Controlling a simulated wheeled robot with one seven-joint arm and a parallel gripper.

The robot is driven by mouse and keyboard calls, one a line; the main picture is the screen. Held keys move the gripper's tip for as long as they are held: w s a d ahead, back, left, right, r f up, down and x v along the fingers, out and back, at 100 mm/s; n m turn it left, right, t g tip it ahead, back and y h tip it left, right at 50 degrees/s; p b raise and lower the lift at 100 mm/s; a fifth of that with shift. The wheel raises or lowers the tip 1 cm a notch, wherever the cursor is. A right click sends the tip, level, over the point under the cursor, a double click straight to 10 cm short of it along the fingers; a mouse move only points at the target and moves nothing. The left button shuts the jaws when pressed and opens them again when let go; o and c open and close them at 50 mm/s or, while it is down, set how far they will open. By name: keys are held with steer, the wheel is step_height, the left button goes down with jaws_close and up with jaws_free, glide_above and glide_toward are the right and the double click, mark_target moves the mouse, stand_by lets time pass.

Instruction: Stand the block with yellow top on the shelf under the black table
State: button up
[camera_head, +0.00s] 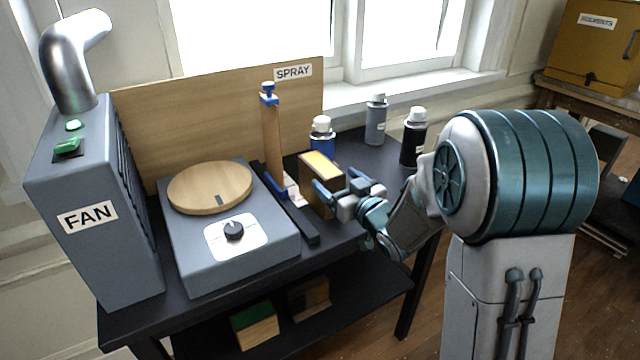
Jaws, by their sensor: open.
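The block with yellow top (308,188) stands upright on the black table (190,268), near its right part. Its sides are brown wood and its top is yellow. My gripper (335,181) is open at the block's right side. One finger overlaps the block's near right face in the picture; I cannot tell whether it touches. The shelf (345,325) is under the black table. On it stand a block with green top (255,326) and another brownish block (309,298), partly in shadow.
A grey turntable box (255,255), a dark rail with a wooden post (271,140) and a grey fan unit (90,240) stand left of the block. Blue (322,140), grey (376,122) and black (413,140) spray cans stand behind. The shelf's right part is clear.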

mark_target(324, 167)
steer(key=x, duration=0.3)
steer(key=p+x, duration=0.1)
steer(key=shift+a+r, duration=0.3)
steer(key=shift+a, duration=0.1)
steer(key=shift+w+a, duration=0.2)
steer(key=shift+w, duration=0.2)
steer(key=c, duration=1.4)
jaws_close()
steer(key=shift+r, duration=0.1)
